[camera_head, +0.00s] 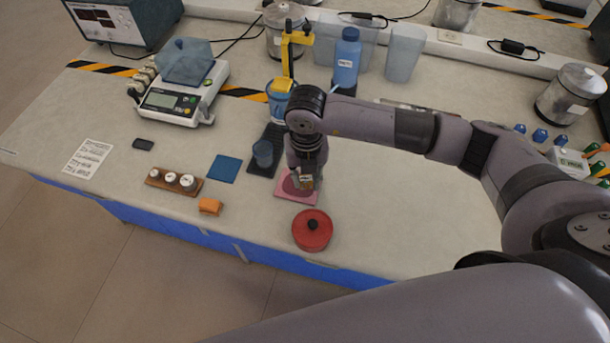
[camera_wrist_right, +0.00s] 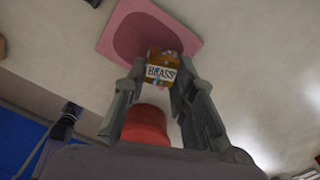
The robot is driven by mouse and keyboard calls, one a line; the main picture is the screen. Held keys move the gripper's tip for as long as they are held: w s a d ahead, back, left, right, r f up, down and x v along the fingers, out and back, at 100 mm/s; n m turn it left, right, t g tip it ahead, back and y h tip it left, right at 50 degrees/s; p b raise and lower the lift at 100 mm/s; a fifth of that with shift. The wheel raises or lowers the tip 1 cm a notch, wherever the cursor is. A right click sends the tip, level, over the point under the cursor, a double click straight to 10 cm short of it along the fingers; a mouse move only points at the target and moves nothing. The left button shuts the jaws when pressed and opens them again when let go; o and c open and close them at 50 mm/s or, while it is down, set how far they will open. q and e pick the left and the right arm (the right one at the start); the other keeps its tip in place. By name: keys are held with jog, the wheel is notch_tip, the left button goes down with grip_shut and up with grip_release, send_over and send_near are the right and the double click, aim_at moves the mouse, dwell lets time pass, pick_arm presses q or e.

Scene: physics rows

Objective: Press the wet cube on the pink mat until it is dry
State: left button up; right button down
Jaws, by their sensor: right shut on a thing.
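The cube (camera_wrist_right: 162,70) is brown with a white label reading BRASS and pale bluish spots on it. It also shows small in the head view (camera_head: 306,181). My right gripper (camera_wrist_right: 160,84) is shut on it, with a finger on each side. In the head view the right gripper (camera_head: 306,176) points down over the pink mat (camera_head: 284,198). The mat has a darker, rounded patch, clear in the wrist view (camera_wrist_right: 137,37). The cube is over or at the mat's edge in the wrist view; I cannot tell whether it touches. My left gripper is not in view.
A red lidded pot (camera_head: 312,232) stands just in front of the mat. An orange block (camera_head: 210,206) and a weight rack (camera_head: 172,183) are further left. The bench right of the mat is clear.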

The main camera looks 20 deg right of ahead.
jog(key=shift+f+b, duration=0.7)
jog(key=shift+b, duration=0.05)
dwell(1.8)
jog(key=shift+w+a+r+p, duration=0.1)
jog(key=shift+a+r+p, duration=0.1)
jog(key=shift+r, duration=0.2)
jog(key=shift+w+a+r+p, duration=0.1)
jog(key=shift+r+p, duration=0.05)
jog(key=shift+r, duration=0.2)
jog(key=shift+f+b, duration=0.75)
jog(key=shift+b, duration=0.05)
dwell(1.6)
jog(key=shift+s+d+r, duration=0.1)
jog(key=shift+r, duration=0.05)
jog(key=shift+s+d+r+p, duration=0.1)
jog(key=shift+d+r+p, duration=0.1)
jog(key=shift+r+p, duration=0.35)
jog(key=shift+r, duration=0.15)
jog(key=shift+r+p, duration=1.55)
jog(key=shift+r, duration=0.85)
